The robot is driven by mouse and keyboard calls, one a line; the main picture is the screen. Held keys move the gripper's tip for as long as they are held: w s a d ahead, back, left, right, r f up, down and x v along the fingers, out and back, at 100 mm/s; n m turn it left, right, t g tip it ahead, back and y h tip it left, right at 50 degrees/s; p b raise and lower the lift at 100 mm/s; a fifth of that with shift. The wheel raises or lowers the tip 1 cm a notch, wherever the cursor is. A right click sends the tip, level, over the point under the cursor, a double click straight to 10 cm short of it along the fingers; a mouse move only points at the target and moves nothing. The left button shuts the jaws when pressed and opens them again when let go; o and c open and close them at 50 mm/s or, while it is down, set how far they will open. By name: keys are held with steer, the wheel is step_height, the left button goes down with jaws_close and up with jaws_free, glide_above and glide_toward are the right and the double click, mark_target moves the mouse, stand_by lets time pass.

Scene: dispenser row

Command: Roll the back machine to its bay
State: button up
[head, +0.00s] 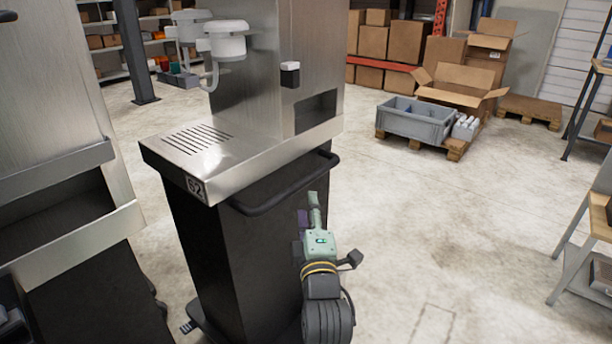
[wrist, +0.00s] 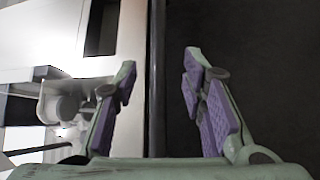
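My gripper (head: 308,212) is at the cart's right side, just below the handle in the head view. In the wrist view its purple-padded fingers are open, one on each side of the handle, with gaps visible. A faint rectangular floor outline (head: 433,325) lies right of the cart.
Another steel machine (head: 60,160) stands close on the left. The concrete floor to the right is open. A pallet with a grey crate (head: 415,122) and cardboard boxes stands at the back, and a wooden-topped bench (head: 590,225) is at the right edge.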

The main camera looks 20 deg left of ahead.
mark_target(307, 185)
steer(key=p+x, duration=0.2)
steer(key=x, duration=0.7)
steer(key=shift+w+a+r, duration=0.1)
steer(key=shift+w+a, duration=0.05)
steer(key=shift+a, duration=0.05)
jaws_close()
stand_by(0.5)
